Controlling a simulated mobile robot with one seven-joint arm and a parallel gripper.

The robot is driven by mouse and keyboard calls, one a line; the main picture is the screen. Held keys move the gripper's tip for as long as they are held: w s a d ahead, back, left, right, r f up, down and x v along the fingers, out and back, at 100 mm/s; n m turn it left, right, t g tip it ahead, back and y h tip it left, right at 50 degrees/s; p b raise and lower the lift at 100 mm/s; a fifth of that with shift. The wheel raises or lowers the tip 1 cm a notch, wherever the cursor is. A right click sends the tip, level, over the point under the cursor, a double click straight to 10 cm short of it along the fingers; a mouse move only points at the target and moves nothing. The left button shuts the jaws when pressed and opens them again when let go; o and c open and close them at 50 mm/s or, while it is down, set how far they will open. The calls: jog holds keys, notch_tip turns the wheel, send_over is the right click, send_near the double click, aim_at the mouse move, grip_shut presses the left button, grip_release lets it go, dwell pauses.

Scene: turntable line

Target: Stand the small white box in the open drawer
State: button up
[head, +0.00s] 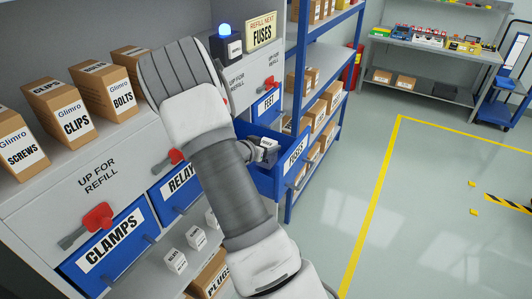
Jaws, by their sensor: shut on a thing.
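The open blue drawer (264,183) labelled FUSES is pulled out of the grey cabinet, right of my arm. My gripper (265,152) is over and partly within the drawer's opening. It is shut on a small white box (269,143), of which only a little shows between the fingers. My arm and the gripper hide part of the drawer's inside. I cannot tell whether the box touches the drawer floor or how upright it is.
Closed blue drawers CLAMPS (104,250) and RELAYS (178,183) have red latches. Brown cartons (62,107) stand on top. More small white boxes (197,237) stand on a lower shelf. A blue rack (318,90) stands close behind the open drawer.

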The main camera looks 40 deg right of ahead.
jog(key=shift+w+f, duration=0.1)
jog(key=shift+f, duration=1.2)
jog(key=shift+f, duration=0.15)
jog(key=o, duration=1.5)
jog(key=v, duration=1.2)
